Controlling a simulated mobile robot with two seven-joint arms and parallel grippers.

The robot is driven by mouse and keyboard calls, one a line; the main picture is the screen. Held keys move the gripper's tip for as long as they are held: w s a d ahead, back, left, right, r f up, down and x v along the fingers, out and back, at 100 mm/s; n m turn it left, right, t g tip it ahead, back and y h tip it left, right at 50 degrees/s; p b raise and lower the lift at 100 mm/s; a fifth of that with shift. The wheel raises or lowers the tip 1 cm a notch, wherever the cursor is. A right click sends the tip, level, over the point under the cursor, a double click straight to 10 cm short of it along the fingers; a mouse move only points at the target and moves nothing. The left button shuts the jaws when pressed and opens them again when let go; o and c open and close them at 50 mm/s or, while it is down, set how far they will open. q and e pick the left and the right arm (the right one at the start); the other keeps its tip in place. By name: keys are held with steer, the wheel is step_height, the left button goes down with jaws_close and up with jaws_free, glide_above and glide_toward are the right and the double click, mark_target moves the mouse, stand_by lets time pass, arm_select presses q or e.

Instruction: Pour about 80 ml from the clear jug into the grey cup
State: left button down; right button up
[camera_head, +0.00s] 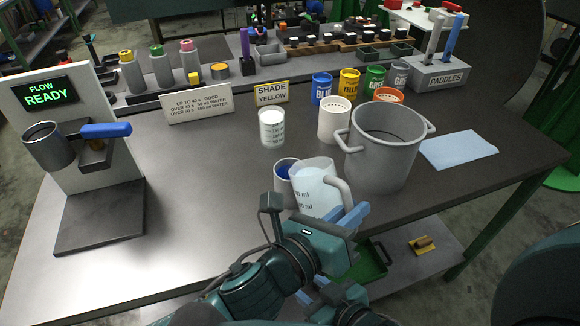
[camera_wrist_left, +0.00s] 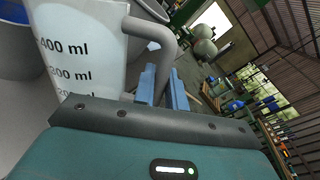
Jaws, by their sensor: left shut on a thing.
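The clear jug (camera_head: 314,187), translucent with ml marks and a grey handle, stands near the front middle of the bench in the head view. My left gripper (camera_head: 352,215) is shut on its handle. The left wrist view shows the jug's marked wall (camera_wrist_left: 80,50) and the blue fingers (camera_wrist_left: 161,86) at the handle. The jug looks about upright; I cannot tell whether it touches the bench. A small grey cup (camera_head: 282,180) with dark blue inside is just behind and left of the jug, partly hidden by it. My right gripper is not in view.
A large two-handled grey pot (camera_head: 383,160) stands right of the jug. A marked beaker with white contents (camera_head: 271,128) and a white perforated cup (camera_head: 333,125) are behind. A flow stand (camera_head: 100,150) is at left. The bench's left middle is clear; a blue cloth (camera_head: 458,148) lies right.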

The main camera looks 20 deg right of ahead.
mark_target(345, 185)
arm_select(q)
steer(key=shift+w+a+r+n+p, duration=0.1)
steer(key=shift+w+r+n+p, duration=0.1)
steer(key=shift+r+p, duration=0.25)
steer(key=shift+w+r+n+p, duration=0.1)
steer(key=shift+w+r+p, duration=0.15)
steer(key=shift+r, duration=0.35)
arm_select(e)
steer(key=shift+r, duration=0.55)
arm_select(q)
steer(key=shift+w+r+p, duration=0.15)
steer(key=shift+r+p, duration=0.25)
steer(key=shift+r, duration=0.2)
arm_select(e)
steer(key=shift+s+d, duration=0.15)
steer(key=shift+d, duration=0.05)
arm_select(q)
steer(key=shift+w+a+r+n+p, duration=0.1)
steer(key=shift+w+r+n+p, duration=0.05)
steer(key=shift+r+n+p, duration=0.2)
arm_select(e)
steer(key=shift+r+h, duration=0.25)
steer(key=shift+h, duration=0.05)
arm_select(q)
steer(key=shift+w+r, duration=0.1)
steer(key=shift+r, duration=0.1)
